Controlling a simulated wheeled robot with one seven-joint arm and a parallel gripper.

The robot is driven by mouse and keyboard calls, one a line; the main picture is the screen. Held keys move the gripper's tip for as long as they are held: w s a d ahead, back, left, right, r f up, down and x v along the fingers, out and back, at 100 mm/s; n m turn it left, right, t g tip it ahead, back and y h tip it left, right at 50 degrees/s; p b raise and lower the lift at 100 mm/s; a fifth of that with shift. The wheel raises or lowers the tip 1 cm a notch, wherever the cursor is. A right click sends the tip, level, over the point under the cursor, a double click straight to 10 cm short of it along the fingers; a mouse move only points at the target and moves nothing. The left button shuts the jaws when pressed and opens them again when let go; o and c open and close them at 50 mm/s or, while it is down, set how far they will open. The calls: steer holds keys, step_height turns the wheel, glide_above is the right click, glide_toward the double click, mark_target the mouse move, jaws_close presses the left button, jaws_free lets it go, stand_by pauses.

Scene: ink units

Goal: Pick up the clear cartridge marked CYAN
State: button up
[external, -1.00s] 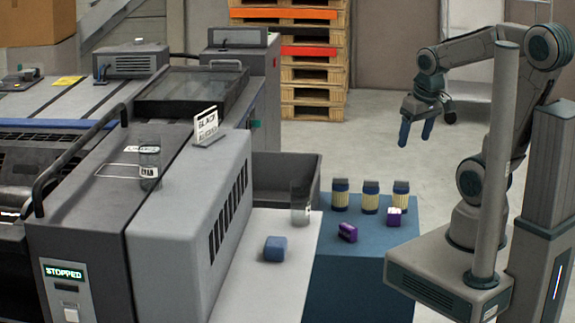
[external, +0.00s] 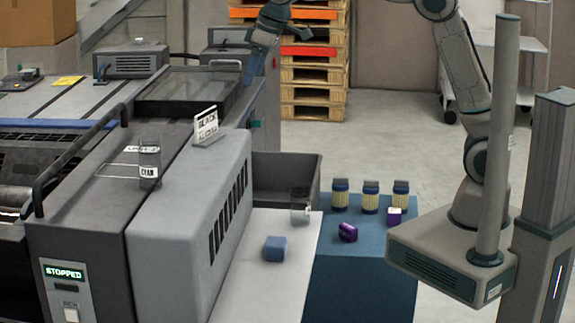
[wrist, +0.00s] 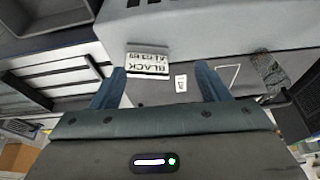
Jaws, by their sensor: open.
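The clear cartridge marked CYAN (external: 149,163) stands upright on top of the grey machine in the external view, inside or beside a white outline. A clear, dark-tinted piece at the right of the wrist view (wrist: 268,70) appears to be the same cartridge, close to a white outline.
A sign reading BLACK (external: 207,124) stands on the machine between my gripper and the cartridge. Another clear container (external: 300,206) stands on the light table near a blue block (external: 275,248). Several yellow-banded jars (external: 371,197) and purple items (external: 347,232) are on the blue table.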

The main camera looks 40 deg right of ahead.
steer(key=s+a+n+y+p, duration=0.1)
steer(key=s+a+n+p, duration=0.15)
steer(key=a, duration=1.45)
steer(key=n+g+p, duration=0.1)
steer(key=n, duration=0.2)
glide_above(141, 172)
steer(key=d, duration=0.4)
step_height(141, 172, down, 7)
steer(key=shift+y, duration=0.3)
steer(key=shift+s+p+x, duration=0.15)
steer(key=shift+p+x, duration=0.5)
steer(key=shift+x, duration=0.9)
steer(key=shift+s+p+x, duration=0.15)
steer(key=shift+p+x, duration=0.45)
steer(key=shift+x, duration=0.95)
steer(key=c, duration=1.1)
